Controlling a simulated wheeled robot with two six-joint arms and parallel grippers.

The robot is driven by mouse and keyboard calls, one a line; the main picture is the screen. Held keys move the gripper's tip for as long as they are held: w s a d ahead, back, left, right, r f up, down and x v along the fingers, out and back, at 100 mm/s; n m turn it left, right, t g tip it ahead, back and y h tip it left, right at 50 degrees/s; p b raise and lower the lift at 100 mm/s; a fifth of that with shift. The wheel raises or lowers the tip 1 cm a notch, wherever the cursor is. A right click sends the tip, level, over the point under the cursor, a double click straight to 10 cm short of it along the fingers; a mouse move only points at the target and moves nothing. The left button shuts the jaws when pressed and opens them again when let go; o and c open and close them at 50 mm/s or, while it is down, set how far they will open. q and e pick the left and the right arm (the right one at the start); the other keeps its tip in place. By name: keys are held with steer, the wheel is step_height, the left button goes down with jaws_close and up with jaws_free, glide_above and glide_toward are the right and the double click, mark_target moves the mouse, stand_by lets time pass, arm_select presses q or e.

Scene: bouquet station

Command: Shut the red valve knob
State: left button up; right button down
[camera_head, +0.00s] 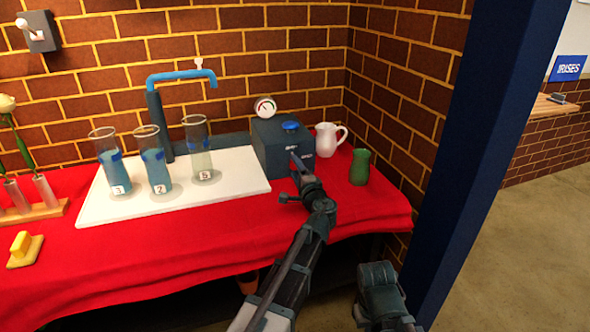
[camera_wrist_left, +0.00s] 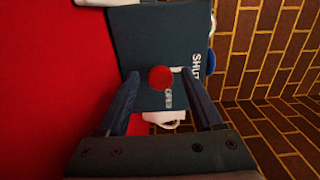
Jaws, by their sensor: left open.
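The red valve knob (camera_wrist_left: 161,78) is a round red cap on the face of the dark grey valve box (camera_head: 268,148). In the left wrist view it sits between the two fingertips of my left gripper (camera_wrist_left: 159,76), with gaps at both sides. White letters reading SHUT and a smaller label show on the box. In the head view my left gripper (camera_head: 297,178) is open in front of the box, and I cannot make out the red knob there. My right gripper is not in view.
A blue knob (camera_head: 290,126) and a gauge (camera_head: 264,107) top the box. A white pitcher (camera_head: 328,140) and green vase (camera_head: 359,167) stand to its right. Numbered glass cylinders (camera_head: 155,165) stand on the white board (camera_head: 237,180) under the blue tap (camera_head: 181,76).

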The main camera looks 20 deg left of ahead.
arm_select(q)
steer(key=v, duration=1.3)
steer(key=shift+s+d, duration=0.1)
